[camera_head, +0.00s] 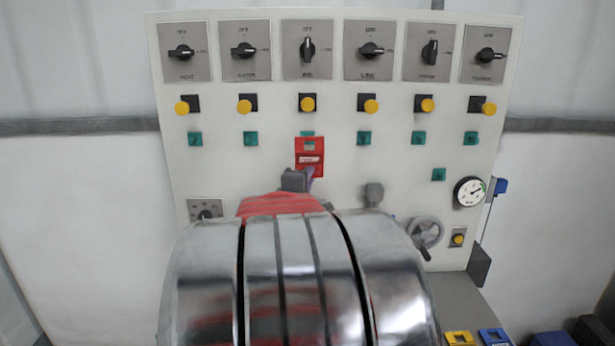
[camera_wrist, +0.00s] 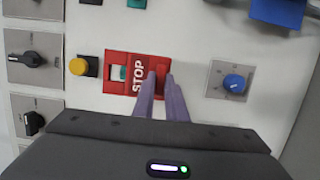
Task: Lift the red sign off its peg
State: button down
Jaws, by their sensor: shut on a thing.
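The red sign (camera_head: 309,156) hangs on the upright panel, below a yellow button in the middle column. In the wrist view the sign (camera_wrist: 139,62) shows white STOP lettering and a pale window with a teal piece (camera_wrist: 120,73) in it. My gripper (camera_head: 308,174) is at the sign's lower end. In the wrist view its purple fingers (camera_wrist: 161,80) are closed on the sign's lower part, past the lettering. The peg itself is not clearly seen, and I cannot tell whether the sign stands clear of the panel.
The white panel (camera_head: 220,160) carries rotary switches, yellow buttons and green pieces. A handwheel (camera_head: 424,232) and a round gauge (camera_head: 469,191) are at its right. In the wrist view a blue knob (camera_wrist: 234,83) is beside my fingers. Bins (camera_head: 494,336) stand at lower right.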

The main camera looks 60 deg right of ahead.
jog(key=shift+s+v, duration=0.2)
jog(key=shift+v, duration=0.65)
jog(key=shift+s+v, duration=0.2)
jog(key=shift+v, duration=0.7)
jog(key=shift+s+v, duration=0.2)
jog(key=shift+v, duration=0.65)
jog(key=shift+d, duration=0.2)
jog(key=shift+r, duration=0.15)
